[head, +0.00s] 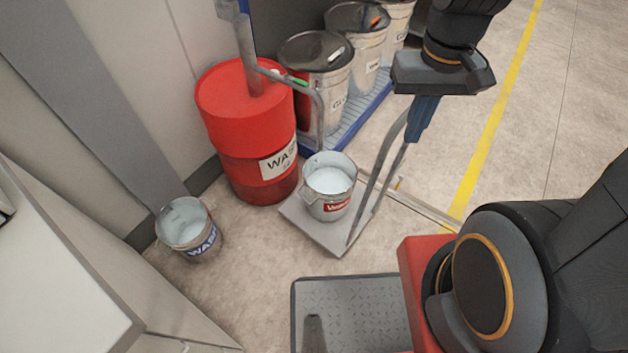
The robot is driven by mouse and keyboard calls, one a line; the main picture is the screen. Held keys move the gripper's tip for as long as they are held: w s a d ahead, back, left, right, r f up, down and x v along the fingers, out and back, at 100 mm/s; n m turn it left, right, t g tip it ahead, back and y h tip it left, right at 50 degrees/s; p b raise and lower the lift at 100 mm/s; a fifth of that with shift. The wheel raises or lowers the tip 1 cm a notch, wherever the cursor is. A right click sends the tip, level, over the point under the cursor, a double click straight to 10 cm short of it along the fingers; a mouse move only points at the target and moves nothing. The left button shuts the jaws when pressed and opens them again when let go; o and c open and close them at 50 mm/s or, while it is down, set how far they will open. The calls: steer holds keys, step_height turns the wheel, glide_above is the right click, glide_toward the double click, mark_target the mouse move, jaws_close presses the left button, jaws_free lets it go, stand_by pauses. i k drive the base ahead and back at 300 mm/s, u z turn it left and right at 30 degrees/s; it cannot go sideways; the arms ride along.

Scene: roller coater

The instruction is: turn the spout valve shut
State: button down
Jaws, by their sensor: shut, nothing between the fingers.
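The spout is a grey pipe (320,118) that runs out beside the red drum and bends down over a metal pail (328,206) with a red label. A small green part (299,83) on the pipe looks like the valve lever, lying roughly along the pipe. The pail holds a pale liquid or surface. Whether anything flows from the spout is too small to tell. My gripper (412,138) is at the upper right, pointing down, shut and empty. It is well to the right of the valve in the picture, apart from it.
The pail stands on a grey platform (291,210) with upright grey bars (374,202) near my gripper. A red waste drum (228,100), lidded metal drums (317,58) on a blue pallet (350,128) and a waste pail (186,228) stand around. Floor lies clear at right.

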mark_target(301, 83)
steer(key=u, duration=0.35)
steer(key=k, duration=1.15)
steer(key=z, duration=0.6)
